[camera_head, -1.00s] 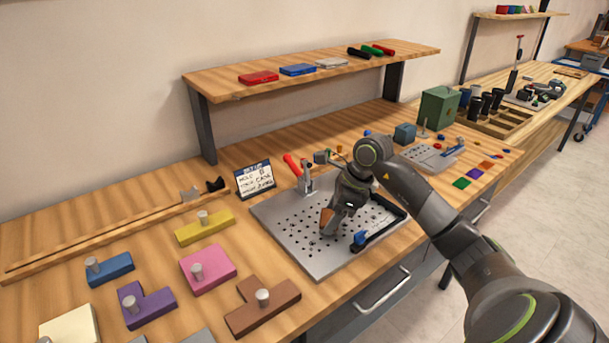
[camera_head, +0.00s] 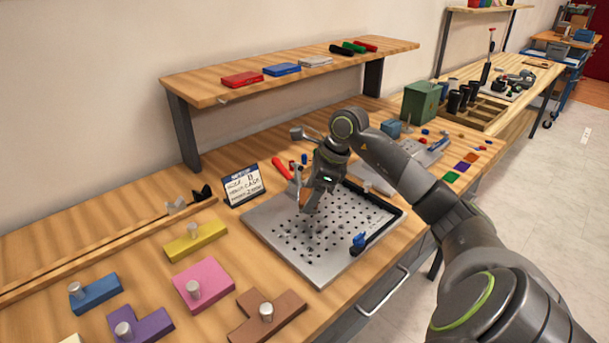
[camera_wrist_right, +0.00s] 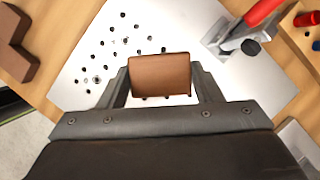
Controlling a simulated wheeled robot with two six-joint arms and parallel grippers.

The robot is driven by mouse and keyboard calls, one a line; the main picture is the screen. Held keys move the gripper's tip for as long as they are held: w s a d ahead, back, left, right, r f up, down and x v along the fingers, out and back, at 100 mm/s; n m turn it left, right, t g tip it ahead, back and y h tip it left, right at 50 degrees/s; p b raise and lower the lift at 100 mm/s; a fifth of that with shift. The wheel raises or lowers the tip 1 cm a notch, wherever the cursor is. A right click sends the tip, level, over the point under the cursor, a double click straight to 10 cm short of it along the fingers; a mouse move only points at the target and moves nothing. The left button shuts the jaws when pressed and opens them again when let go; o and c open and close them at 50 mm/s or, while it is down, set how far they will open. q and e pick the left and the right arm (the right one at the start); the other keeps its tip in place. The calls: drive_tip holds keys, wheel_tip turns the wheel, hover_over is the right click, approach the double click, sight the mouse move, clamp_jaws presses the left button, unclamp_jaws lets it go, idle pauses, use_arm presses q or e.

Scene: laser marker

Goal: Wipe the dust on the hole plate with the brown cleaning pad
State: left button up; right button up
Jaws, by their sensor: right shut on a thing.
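The hole plate (camera_head: 290,245) is a grey metal sheet with many small holes on the wooden bench; it also shows in the right wrist view (camera_wrist_right: 75,65). Dark specks show around some holes, but I cannot tell dust from holes everywhere. My right gripper (camera_head: 312,207) is over the back part of the plate. In the right wrist view it is shut on the brown cleaning pad (camera_wrist_right: 160,75), held between both fingers. My left gripper is not in view.
A red-handled toggle clamp (camera_head: 283,169) stands at the plate's back edge, close to my right gripper. A black rail with a blue knob (camera_head: 359,239) borders the plate's right side. A label stand (camera_head: 244,185) and coloured blocks with pegs (camera_head: 204,281) lie to the left.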

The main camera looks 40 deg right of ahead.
drive_tip(key=shift+w+r+p, duration=0.1)
drive_tip(key=shift+r+p, duration=0.25)
drive_tip(key=shift+r, duration=0.6)
drive_tip(key=shift+w+r+p, duration=0.1)
drive_tip(key=shift+r+p, duration=0.25)
drive_tip(key=shift+r, duration=0.9)
drive_tip(key=shift+r, duration=0.1)
